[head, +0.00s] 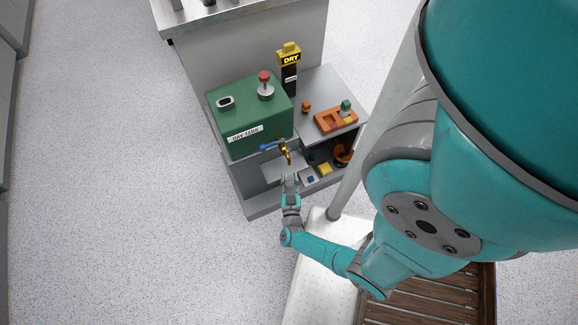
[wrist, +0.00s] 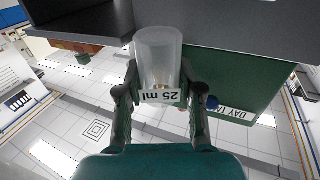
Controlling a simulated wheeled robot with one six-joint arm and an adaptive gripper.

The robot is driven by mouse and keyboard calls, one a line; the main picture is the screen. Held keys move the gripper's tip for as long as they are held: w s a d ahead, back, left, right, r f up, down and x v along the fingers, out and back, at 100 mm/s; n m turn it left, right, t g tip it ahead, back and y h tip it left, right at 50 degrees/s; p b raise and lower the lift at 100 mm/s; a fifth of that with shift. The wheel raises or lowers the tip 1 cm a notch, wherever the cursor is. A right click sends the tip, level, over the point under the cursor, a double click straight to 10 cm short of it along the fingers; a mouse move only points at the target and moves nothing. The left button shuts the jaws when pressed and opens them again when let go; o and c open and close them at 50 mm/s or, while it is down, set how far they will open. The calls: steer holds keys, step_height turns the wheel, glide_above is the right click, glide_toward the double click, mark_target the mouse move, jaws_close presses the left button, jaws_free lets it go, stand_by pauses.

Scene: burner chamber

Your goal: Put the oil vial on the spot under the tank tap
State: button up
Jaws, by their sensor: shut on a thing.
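My gripper (wrist: 160,82) is shut on the oil vial (wrist: 159,50), a translucent cup with a "25 ml" label, gripped between both fingers. The label reads upside down in the wrist view. In the head view my gripper (head: 290,182) is small, just below the brass tank tap (head: 285,153) with its blue handle (head: 267,147). The tap is on the front of the green day tank (head: 245,115); the tank also shows in the wrist view (wrist: 235,80). In the head view I cannot make out the vial clearly or tell the spot under the tap.
The tank stands on a grey bench (head: 315,90) with a lower shelf (head: 262,200). An orange tray (head: 335,121) and a black bottle (head: 289,78) with a yellow "DRY" top stand beside it. A yellow block (head: 325,169) lies below. A grey post (head: 375,120) rises at right.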

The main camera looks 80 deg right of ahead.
mark_target(290, 185)
steer(key=shift+x, duration=1.3)
steer(key=d, duration=0.2)
steer(key=w+d, duration=0.1)
steer(key=shift+f, duration=0.75)
steer(key=o, duration=0.9)
steer(key=shift+f, duration=0.15)
steer(key=shift+o, duration=0.2)
steer(key=shift+s, duration=0.1)
steer(key=shift+a, duration=0.3)
steer(key=shift+v, duration=5.8)
